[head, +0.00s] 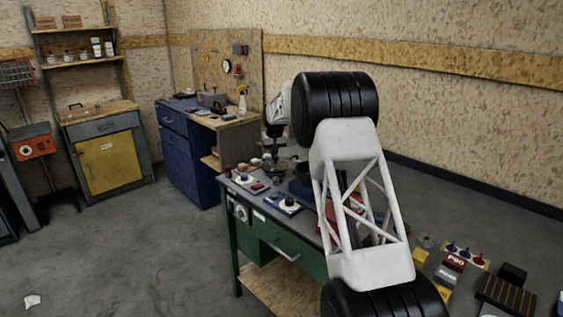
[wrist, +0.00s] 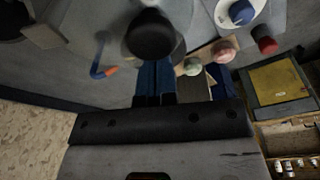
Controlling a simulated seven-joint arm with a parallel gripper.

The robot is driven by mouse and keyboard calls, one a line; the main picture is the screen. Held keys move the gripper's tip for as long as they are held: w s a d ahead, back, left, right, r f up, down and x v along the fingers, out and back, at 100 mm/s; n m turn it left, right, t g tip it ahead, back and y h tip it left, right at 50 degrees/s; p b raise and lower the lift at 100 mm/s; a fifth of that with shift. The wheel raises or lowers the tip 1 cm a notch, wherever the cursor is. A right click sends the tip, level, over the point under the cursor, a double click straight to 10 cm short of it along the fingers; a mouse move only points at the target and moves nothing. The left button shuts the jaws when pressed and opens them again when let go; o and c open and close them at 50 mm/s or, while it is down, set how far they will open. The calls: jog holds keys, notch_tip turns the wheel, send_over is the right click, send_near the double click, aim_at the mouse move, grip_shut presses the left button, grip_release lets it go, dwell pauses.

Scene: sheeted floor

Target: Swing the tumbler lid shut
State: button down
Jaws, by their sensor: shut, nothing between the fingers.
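My gripper (head: 272,148) hangs over the far end of the green workbench, and my arm covers much of the bench top in the head view. Its fingers (wrist: 155,99) are shut and empty in the wrist view. A dark round thing (wrist: 150,36) shows just past the fingertips. It may be the tumbler or its lid, but I cannot tell which, nor how far the lid stands open. I cannot tell whether the fingers touch it. In the head view a dark bowl-like thing (head: 273,168) sits below my gripper, partly hidden.
The green workbench (head: 285,250) is crowded. A blue-and-orange hooked thing (wrist: 103,70) lies left in the wrist view.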

jog(key=shift+f, duration=0.3)
jog(key=shift+r, duration=0.4)
dwell(0.5)
